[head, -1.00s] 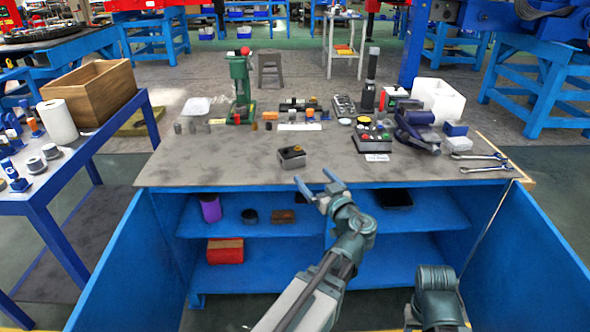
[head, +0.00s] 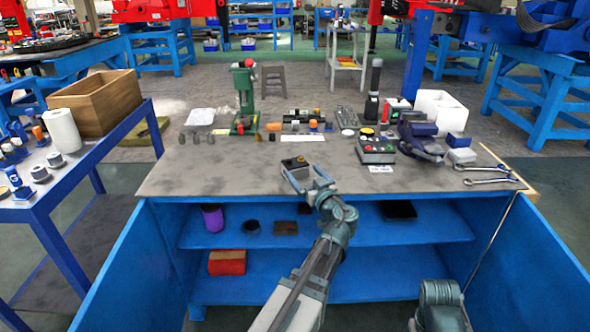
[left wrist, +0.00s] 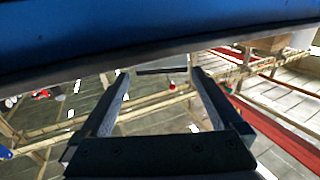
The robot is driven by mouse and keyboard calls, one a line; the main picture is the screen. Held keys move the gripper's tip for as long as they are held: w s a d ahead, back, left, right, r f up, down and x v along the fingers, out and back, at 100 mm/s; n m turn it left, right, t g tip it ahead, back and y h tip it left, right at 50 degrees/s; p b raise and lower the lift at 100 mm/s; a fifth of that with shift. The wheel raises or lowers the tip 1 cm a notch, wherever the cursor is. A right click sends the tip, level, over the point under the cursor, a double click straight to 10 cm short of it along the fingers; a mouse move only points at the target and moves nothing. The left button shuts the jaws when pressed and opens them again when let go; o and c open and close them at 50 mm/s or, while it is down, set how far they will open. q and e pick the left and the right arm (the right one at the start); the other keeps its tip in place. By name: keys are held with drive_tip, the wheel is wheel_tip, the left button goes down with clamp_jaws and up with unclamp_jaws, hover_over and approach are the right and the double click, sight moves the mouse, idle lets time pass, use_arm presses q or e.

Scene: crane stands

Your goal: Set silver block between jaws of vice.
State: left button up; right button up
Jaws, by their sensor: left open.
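A blue vice (head: 420,138) stands at the right of the grey-topped bench; its jaw gap is too small to make out. A light silver-grey block (head: 461,156) lies just right of the vice, in front of a blue block. A small dark box with a grey top (head: 295,163) sits near the bench's front edge. My left gripper (head: 303,180) is open at the front edge, its fingers pointing toward this dark box. Whether they touch it cannot be told. In the left wrist view the spread fingers (left wrist: 162,85) hold nothing clear. My right gripper is out of view.
A control box with buttons (head: 376,149) stands left of the vice, and two wrenches (head: 490,175) lie at the right. A green press (head: 244,97) and small parts line the back. The bench's left front is clear. Blue shelves (head: 330,231) lie below.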

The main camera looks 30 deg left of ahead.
sight(299, 168)
use_arm(q)
drive_tip(key=x, duration=0.5)
drive_tip(key=shift+a, duration=0.15)
clamp_jaws()
idle(0.4)
